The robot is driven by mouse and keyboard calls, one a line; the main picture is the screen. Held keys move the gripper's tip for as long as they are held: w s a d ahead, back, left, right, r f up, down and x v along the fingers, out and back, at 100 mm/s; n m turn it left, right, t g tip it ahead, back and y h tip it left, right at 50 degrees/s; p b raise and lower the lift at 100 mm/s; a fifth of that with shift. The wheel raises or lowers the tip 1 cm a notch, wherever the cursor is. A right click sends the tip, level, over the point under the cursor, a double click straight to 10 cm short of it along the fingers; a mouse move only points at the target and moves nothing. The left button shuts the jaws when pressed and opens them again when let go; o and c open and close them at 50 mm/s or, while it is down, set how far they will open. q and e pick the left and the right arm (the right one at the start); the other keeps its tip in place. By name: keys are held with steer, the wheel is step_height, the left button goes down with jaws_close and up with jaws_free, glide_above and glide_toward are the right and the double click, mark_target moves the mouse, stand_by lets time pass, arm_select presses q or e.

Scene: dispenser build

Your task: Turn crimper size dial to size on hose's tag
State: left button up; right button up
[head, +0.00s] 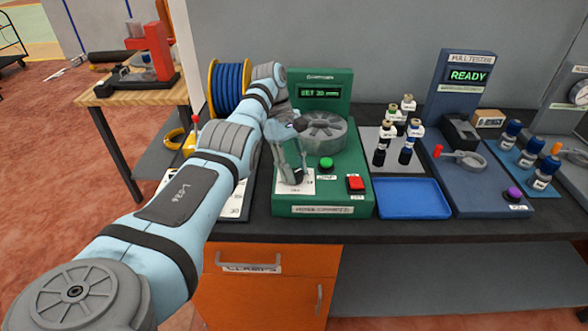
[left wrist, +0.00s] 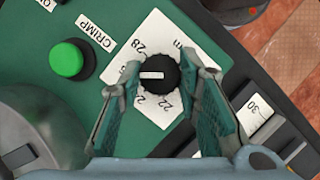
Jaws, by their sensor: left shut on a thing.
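The green crimper (head: 320,209) stands on the bench, with a lit display (head: 318,93) that seems to read SET 20 mm. Its black size dial (left wrist: 158,73) sits on a white scale card (left wrist: 150,42) with numbers such as 28 and 22. The dial's white mark points left in the left wrist view. My left gripper (left wrist: 170,82) has its fingers on both sides of the dial, shut on it; in the head view the gripper (head: 292,180) hides the dial. My right gripper is in neither view. I cannot make out a tagged hose for certain.
A green button (left wrist: 67,60) labelled CRIMP is beside the dial. A red button (head: 355,183) is at the crimper's front right. A blue tray (head: 413,204) and the pull tester (head: 462,120) stand to the right. A blue hose reel (head: 229,88) stands behind my arm. A label reads 30 (left wrist: 256,108).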

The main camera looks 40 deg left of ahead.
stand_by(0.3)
arm_select(q)
steer(key=o, duration=1.1)
steer(key=shift+o, duration=0.2)
